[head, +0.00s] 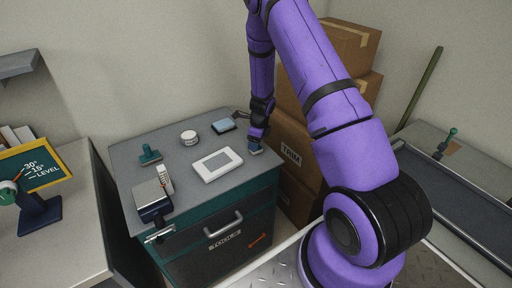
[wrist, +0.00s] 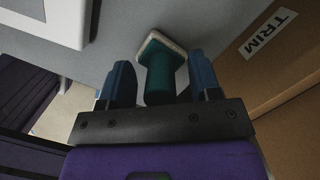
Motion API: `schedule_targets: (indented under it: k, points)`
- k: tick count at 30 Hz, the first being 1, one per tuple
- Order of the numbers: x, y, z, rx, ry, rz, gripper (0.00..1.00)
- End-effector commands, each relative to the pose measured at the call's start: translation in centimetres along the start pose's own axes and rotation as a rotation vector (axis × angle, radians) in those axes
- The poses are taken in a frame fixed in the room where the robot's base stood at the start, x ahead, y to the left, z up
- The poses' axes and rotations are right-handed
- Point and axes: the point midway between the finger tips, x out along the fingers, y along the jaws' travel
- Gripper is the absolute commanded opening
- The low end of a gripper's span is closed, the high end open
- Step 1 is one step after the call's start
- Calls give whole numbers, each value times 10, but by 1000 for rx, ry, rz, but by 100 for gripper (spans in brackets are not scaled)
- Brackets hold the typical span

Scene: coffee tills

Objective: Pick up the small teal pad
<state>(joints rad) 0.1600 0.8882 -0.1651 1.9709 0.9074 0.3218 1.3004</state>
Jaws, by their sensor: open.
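In the wrist view a small teal pad (wrist: 165,72) with a pale edge at its far end lies between the two blue fingers of my gripper (wrist: 161,76). The jaws are open, with a finger on either side of it; I cannot tell whether either finger touches it. In the head view my gripper (head: 255,147) is low at the right edge of the grey cabinet top (head: 190,206). The teal pad is hidden there, behind or under my gripper.
A white framed panel (head: 218,164) lies just left of my gripper. Cardboard boxes (head: 292,143) stand close on the right.

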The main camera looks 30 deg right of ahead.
Motion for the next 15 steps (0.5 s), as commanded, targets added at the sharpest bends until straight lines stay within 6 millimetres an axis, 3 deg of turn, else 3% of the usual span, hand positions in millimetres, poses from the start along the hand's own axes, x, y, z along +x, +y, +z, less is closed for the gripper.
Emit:
schedule_targets:
  k: [1,8,15]
  points:
    - [0,0,0,0,0,0,57]
    - [0,0,0,0,0,0,5]
    - [0,0,0,0,0,0,3]
